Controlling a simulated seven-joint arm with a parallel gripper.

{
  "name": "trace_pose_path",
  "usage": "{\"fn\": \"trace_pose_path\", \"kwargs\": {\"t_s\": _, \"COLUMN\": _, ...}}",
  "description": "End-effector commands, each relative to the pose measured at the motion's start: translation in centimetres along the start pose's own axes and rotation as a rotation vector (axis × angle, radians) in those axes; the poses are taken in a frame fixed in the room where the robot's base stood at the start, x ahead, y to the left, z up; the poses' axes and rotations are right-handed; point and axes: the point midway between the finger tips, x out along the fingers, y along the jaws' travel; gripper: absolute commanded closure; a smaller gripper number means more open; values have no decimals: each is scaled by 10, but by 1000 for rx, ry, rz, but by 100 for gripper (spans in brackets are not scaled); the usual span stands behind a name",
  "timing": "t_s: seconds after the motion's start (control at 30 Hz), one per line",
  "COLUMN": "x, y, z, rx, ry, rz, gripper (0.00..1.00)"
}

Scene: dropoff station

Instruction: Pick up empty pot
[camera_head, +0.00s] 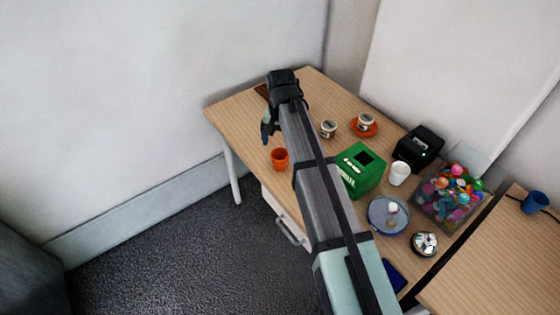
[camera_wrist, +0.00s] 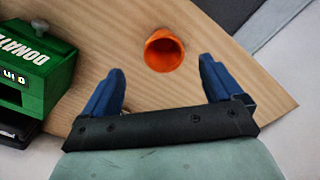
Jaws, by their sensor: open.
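The empty pot (camera_head: 279,159) is orange and stands upright near the table's front edge, left of the green box. It also shows in the wrist view as an orange pot (camera_wrist: 164,52), with its open mouth towards the camera and nothing seen inside. My gripper (camera_wrist: 160,76) has its two blue fingers spread wide, with nothing between them. In the wrist view the pot lies just beyond the fingertips, between their lines and apart from them. In the head view my gripper (camera_head: 268,131) is above the table's left part, up and left of the pot, partly hidden by my arm.
A green donation box (camera_head: 362,173) stands right of the pot. Behind are two small tins, one on an orange saucer (camera_head: 371,131). A white cup (camera_head: 398,174), a black device (camera_head: 420,147), a blue plate (camera_head: 376,222) and a bin of colourful balls (camera_head: 428,208) crowd the right. Bare wood surrounds the pot.

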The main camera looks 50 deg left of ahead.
Motion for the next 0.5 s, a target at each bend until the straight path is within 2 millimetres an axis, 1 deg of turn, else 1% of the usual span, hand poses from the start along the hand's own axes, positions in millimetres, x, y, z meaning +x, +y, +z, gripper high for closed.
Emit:
{"fn": "trace_pose_path", "kwargs": {"t_s": 0.03, "x": 10, "y": 0, "z": 0, "rx": 0, "ry": -1, "rz": 1, "gripper": 7}}
{"fn": "trace_pose_path", "kwargs": {"t_s": 0.1, "x": 21, "y": 0, "z": 0, "rx": 0, "ry": -1, "rz": 0, "gripper": 7}}
{"fn": "trace_pose_path", "kwargs": {"t_s": 0.2, "x": 33, "y": 0, "z": 0, "rx": 0, "ry": 0, "rz": 0, "gripper": 7}}
{"fn": "trace_pose_path", "kwargs": {"t_s": 0.3, "x": 42, "y": 0, "z": -1, "rx": 0, "ry": 0, "rz": 0, "gripper": 7}}
{"fn": "trace_pose_path", "kwargs": {"t_s": 0.5, "x": 48, "y": 0, "z": -1, "rx": 1, "ry": 1, "rz": 0, "gripper": 7}}
